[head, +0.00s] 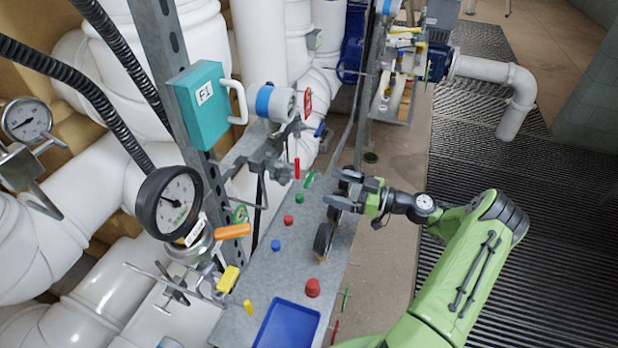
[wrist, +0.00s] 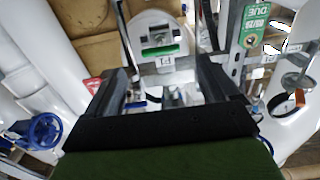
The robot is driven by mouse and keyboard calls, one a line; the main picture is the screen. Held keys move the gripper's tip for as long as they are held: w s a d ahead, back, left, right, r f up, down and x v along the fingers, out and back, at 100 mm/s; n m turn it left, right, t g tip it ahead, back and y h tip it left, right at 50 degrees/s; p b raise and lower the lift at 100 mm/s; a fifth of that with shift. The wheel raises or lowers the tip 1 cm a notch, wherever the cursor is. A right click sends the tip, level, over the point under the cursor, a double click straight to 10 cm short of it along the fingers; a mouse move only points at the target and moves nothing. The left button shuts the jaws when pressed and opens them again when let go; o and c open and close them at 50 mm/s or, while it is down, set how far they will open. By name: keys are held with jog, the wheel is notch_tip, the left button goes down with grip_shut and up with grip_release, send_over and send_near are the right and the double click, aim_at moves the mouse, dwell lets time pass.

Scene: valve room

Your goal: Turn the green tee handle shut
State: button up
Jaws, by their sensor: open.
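A green bar-shaped handle (wrist: 160,50) lies level across a round pale fitting in the wrist view, above a small white tag (wrist: 165,62). It is ahead of my gripper (wrist: 163,82), between the lines of the two dark fingers, and not touched. A slim green handle (head: 309,179) in the head view, just left of my gripper (head: 343,190), looks like the same one, but I cannot be sure. My gripper is open and empty, pointing left above the grey bench. The handle's stem is not clear in either view.
The grey bench (head: 262,285) carries red, blue and green caps and a blue tray (head: 287,325). A red handle (head: 297,168), an orange handle (head: 232,231) and a gauge (head: 170,203) stand left. A teal box (head: 203,105) is behind. Grating floor lies right.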

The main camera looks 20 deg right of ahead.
aim_at(311, 180)
jog(key=x, duration=0.8)
jog(key=shift+a, duration=0.1)
jog(key=c, duration=1.1)
jog(key=shift+o, duration=0.2)
